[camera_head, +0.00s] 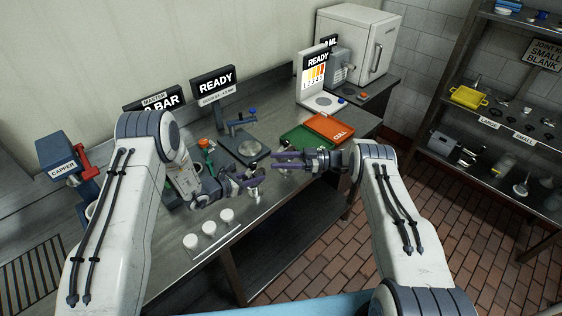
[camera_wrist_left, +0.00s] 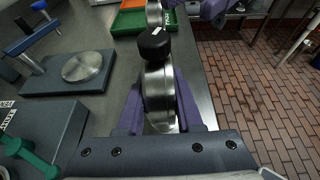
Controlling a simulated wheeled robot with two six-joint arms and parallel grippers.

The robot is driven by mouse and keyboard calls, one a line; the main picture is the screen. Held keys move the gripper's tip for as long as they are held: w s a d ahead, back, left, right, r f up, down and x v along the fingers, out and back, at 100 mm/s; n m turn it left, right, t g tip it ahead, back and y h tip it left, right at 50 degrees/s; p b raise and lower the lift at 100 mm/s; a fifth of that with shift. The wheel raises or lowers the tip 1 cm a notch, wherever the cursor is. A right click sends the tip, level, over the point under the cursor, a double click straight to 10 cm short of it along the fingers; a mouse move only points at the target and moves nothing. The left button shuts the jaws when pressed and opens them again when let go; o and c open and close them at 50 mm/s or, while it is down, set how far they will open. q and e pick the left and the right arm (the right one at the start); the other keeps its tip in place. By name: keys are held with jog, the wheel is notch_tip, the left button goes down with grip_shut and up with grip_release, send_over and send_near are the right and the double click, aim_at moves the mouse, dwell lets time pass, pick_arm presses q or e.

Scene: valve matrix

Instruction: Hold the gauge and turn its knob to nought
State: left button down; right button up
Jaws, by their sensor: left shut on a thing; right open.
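A round metal gauge (camera_wrist_left: 158,92) with a black knob (camera_wrist_left: 154,43) stands edge-on between the purple fingers of my left gripper (camera_wrist_left: 160,105) in the left wrist view. The knob is at its far end, and the dial and its reading cannot be seen. In the head view my left gripper (camera_head: 250,182) is low over the bench's front edge, shut on the gauge. My right gripper (camera_head: 288,160) is open, its fingers pointing left towards the left gripper. Its purple fingers also show at the top of the left wrist view (camera_wrist_left: 208,8).
A dark stand with a round metal plate (camera_head: 249,148) is behind the grippers. Green (camera_head: 300,139) and red (camera_head: 335,128) trays lie farther right. White cups (camera_head: 208,228) stand near the front edge. A READY sign (camera_head: 214,82) stands at the back.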

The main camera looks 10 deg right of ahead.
jog(key=shift+d+f+n+g+h, duration=0.1)
jog(key=shift+f+n+g+h, duration=0.15)
jog(key=shift+n+g, duration=0.45)
